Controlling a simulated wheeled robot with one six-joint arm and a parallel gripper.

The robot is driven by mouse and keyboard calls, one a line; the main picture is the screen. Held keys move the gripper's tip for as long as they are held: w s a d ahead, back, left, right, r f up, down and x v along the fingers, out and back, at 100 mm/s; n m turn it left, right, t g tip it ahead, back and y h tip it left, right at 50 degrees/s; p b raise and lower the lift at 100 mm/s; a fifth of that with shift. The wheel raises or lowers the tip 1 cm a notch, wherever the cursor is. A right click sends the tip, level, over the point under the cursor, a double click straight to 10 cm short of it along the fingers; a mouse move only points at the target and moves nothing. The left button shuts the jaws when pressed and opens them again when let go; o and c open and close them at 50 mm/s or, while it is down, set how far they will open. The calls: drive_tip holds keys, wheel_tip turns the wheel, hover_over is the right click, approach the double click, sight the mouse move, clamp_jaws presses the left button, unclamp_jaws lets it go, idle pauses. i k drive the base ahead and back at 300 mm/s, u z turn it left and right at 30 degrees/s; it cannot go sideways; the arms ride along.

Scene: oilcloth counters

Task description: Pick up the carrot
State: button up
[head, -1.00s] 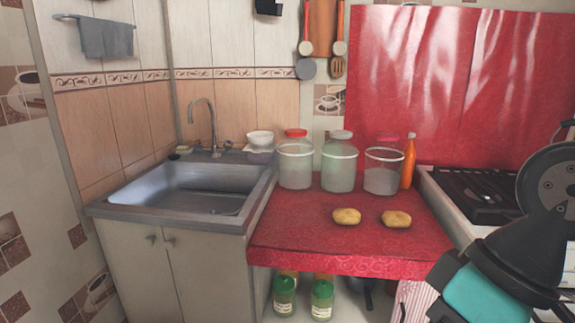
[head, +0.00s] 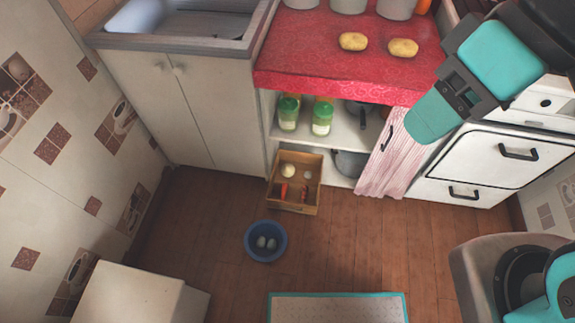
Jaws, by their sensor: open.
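Two small elongated red-orange things lie in a wooden crate (head: 297,209) on the floor, below the open shelf. One, at the left (head: 284,191), is more orange; the other (head: 304,194) is redder. Either could be the carrot; they are too small to tell. My gripper (head: 428,121) shows as a teal end piece at the upper right, in front of the striped curtain in the picture. It is open and empty, well apart from the crate.
The crate also holds a pale round item (head: 288,170). A blue bowl (head: 265,243) with grey items stands on the floor nearby. Two potatoes (head: 353,41) lie on the red counter (head: 300,62). The wooden floor around the crate is mostly clear.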

sight(304, 188)
drive_tip(key=u, duration=0.55)
drive_tip(key=k, duration=1.3)
drive_tip(key=u, duration=0.05)
drive_tip(key=i, duration=0.75)
drive_tip(key=z, duration=0.6)
